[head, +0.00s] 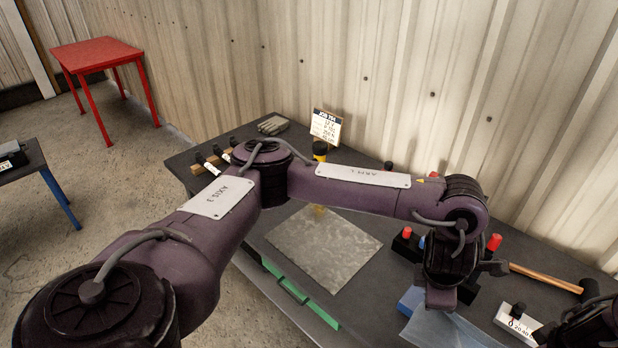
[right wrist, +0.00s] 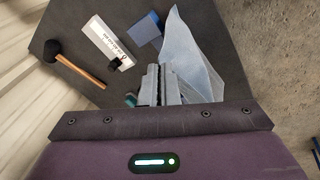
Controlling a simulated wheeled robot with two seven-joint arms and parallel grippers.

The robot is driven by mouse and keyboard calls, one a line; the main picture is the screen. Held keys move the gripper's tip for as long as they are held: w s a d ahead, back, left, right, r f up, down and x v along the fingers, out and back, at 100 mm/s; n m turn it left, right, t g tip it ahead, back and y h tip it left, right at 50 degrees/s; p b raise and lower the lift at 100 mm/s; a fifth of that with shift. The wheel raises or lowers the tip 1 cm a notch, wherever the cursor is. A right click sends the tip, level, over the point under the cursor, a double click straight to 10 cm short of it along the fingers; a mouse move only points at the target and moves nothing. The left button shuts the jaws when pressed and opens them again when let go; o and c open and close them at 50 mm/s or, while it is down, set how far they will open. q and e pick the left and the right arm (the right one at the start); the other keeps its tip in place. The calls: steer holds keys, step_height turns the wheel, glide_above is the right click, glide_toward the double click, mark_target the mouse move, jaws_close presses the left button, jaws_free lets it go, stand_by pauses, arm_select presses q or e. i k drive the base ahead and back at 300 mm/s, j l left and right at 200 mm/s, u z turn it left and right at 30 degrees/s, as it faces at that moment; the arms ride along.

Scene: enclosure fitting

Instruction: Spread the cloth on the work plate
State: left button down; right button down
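The light blue cloth (head: 452,332) lies at the lower right of the head view, right of the work plate, and spreads out as a wedge in the right wrist view (right wrist: 185,48). The work plate (head: 325,248), a flat grey mottled metal sheet, is bare. My left arm reaches across above the plate; its end (head: 440,298) points down above the cloth, its fingers hidden. In the right wrist view my right gripper (right wrist: 160,82) has its grey fingers close together at the cloth's edge, with cloth bunched at them. In the head view only a piece of my right arm shows.
A mallet (head: 545,278), a white box (head: 515,320) and a blue block (right wrist: 147,30) lie near the cloth. Red-topped black blocks (head: 405,243) stand behind. A sign (head: 326,127) and gloves (head: 273,125) are at the back. The corrugated wall closes off the rear.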

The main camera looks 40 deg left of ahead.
mark_target(330, 248)
steer(key=i+j, duration=0.1)
steer(key=j, duration=0.5)
steer(key=i+j, duration=0.1)
steer(key=j, duration=1.15)
steer(key=i+j, duration=0.15)
steer(key=j, duration=0.5)
steer(key=i, duration=0.7)
steer(key=k, duration=0.4)
